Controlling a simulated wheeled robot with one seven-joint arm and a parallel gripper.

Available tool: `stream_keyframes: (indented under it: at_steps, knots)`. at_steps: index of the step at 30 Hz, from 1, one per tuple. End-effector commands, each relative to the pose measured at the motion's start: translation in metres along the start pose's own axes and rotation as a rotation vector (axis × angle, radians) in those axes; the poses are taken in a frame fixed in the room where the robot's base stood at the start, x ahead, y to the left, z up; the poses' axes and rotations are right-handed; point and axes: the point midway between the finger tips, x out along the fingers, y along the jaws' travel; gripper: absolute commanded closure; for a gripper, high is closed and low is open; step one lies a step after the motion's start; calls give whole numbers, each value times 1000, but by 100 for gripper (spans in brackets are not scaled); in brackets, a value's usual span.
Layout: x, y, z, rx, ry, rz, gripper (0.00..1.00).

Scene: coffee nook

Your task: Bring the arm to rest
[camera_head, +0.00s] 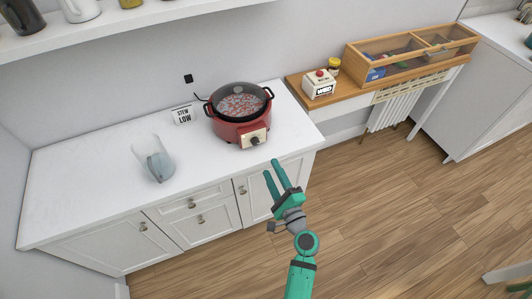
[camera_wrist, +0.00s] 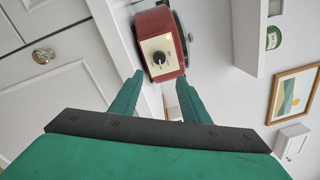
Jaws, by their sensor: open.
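My gripper (camera_head: 276,171) is open and empty, held in the air in front of the white counter's front edge. It also shows in the wrist view (camera_wrist: 158,82), with its two green fingers apart. The red slow cooker (camera_head: 240,113), with a lid on it, stands on the counter beyond my fingertips. In the wrist view the red cooker (camera_wrist: 170,68) with its cream dial panel shows past the fingers. My green arm (camera_head: 300,275) reaches up from the bottom of the head view.
A "STEW LOW" sign (camera_head: 182,115) stands left of the cooker. A clear container with grey contents (camera_head: 159,166) is on the white counter (camera_head: 80,190). A box (camera_head: 319,85), a yellow jar (camera_head: 334,66) and a wooden case (camera_head: 400,68) are at right. Open floor (camera_head: 400,210) lies right.

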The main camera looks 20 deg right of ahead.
Motion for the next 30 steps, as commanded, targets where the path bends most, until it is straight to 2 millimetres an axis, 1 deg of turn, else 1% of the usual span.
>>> stream_keyframes:
  at_steps: [3,7,8,11,14,15,17,18,20,21,25,27,30]
  knots:
    - [2,2,4,0,-7,3,58]
    - [0,4,4,-5,-3,7,58]
    - [-2,6,4,-13,2,11,58]
    - [-14,24,6,-69,30,46,58]
    - [-38,52,11,-181,73,106,58]
    - [-49,65,15,-240,89,135,58]
    - [-69,82,20,-335,113,178,58]
    - [-82,91,25,-401,125,205,58]
    - [-102,103,31,-499,139,243,58]
    - [-115,110,36,-565,144,266,58]
    - [-157,123,54,-787,147,332,58]
    - [-180,125,64,-909,140,360,58]
    - [-210,124,82,-1085,118,388,58]
